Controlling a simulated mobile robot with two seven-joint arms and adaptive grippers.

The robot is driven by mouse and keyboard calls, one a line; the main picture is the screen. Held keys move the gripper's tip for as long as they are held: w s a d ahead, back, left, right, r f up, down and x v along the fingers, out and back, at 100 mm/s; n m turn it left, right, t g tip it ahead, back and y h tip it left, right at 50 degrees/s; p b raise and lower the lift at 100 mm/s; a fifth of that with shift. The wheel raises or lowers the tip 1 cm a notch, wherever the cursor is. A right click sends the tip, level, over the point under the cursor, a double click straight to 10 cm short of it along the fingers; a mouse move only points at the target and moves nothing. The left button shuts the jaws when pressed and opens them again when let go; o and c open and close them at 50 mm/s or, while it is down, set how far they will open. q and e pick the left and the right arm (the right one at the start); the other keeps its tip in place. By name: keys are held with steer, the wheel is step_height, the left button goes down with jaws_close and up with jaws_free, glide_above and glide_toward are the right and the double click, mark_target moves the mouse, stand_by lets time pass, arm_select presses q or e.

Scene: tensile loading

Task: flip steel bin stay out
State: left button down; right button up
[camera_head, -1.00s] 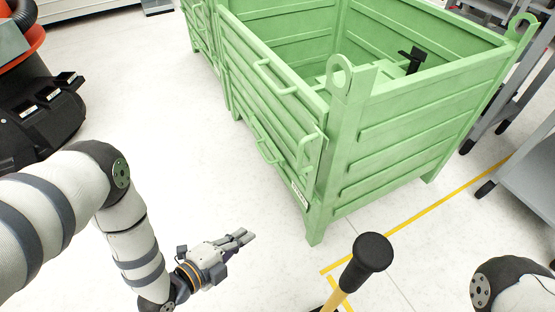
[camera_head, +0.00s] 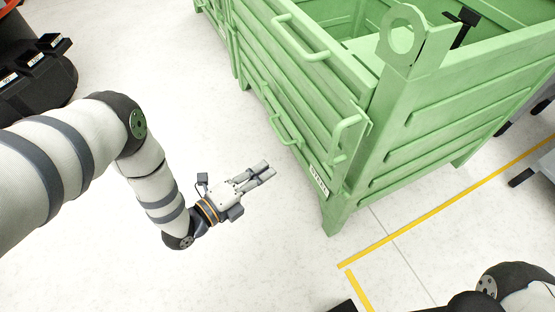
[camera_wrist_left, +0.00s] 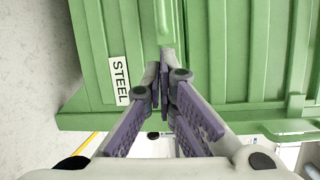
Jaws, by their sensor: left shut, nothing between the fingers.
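The green steel bin (camera_head: 440,130) stands on the floor at the upper right of the head view, its near corner post facing me. A white label (camera_head: 319,181) is low on the front near that post; in the wrist view the label (camera_wrist_left: 119,80) reads STEEL. A green bar-shaped part (camera_head: 341,136), possibly the stay, juts from the front beside the post. My left gripper (camera_head: 267,171) is shut and empty, left of the label and apart from the bin in the head view. In the wrist view its fingertips (camera_wrist_left: 166,75) point at the green front. My right gripper is out of view.
More green bar handles (camera_head: 301,40) are on the bin's front. A second green bin (camera_head: 214,12) stands behind it. Yellow tape (camera_head: 440,215) marks the floor to the right. Black equipment (camera_head: 38,70) is at the left. The pale floor left of the bin is clear.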

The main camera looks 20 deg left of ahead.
mark_target(299, 147)
arm_select(q)
steer(key=b+x, duration=0.3)
steer(key=x, duration=0.6)
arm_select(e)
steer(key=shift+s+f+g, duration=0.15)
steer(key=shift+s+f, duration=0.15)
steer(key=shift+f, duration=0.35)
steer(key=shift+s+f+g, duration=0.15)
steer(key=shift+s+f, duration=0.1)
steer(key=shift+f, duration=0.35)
arm_select(q)
steer(key=shift+a, duration=0.1)
